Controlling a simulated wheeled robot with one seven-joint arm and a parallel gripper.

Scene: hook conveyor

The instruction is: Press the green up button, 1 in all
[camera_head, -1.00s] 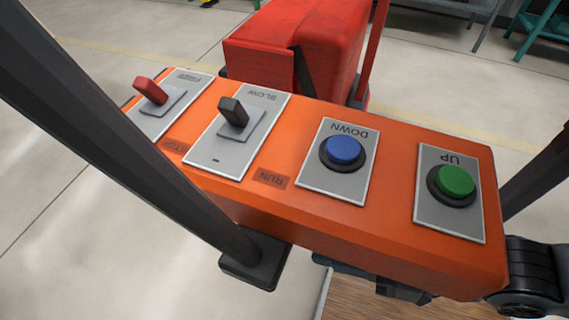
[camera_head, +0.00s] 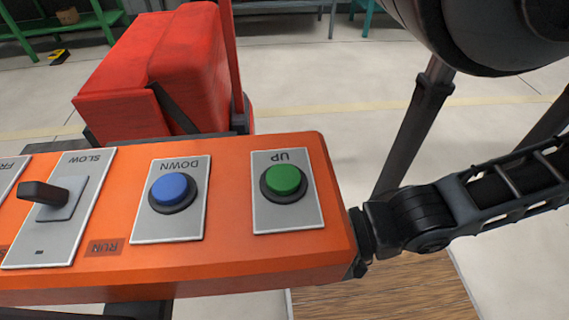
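The green up button (camera_head: 283,180) is a round button in a black ring on a grey plate labelled UP, whose letters appear upside down. The plate sits near the right end of the orange control box (camera_head: 232,255). The button's top is uncovered and nothing touches it. A large dark rounded part, which looks like a link of my arm, hangs at the top right, apart from the button. My gripper's fingers do not show in the view.
The blue DOWN button (camera_head: 173,188) is left of the green one. A dark lever switch (camera_head: 48,194) labelled SLOW stands further left. A red machine body (camera_head: 155,75) rises behind the box. A black jointed cable arm (camera_head: 430,215) joins the box's right end.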

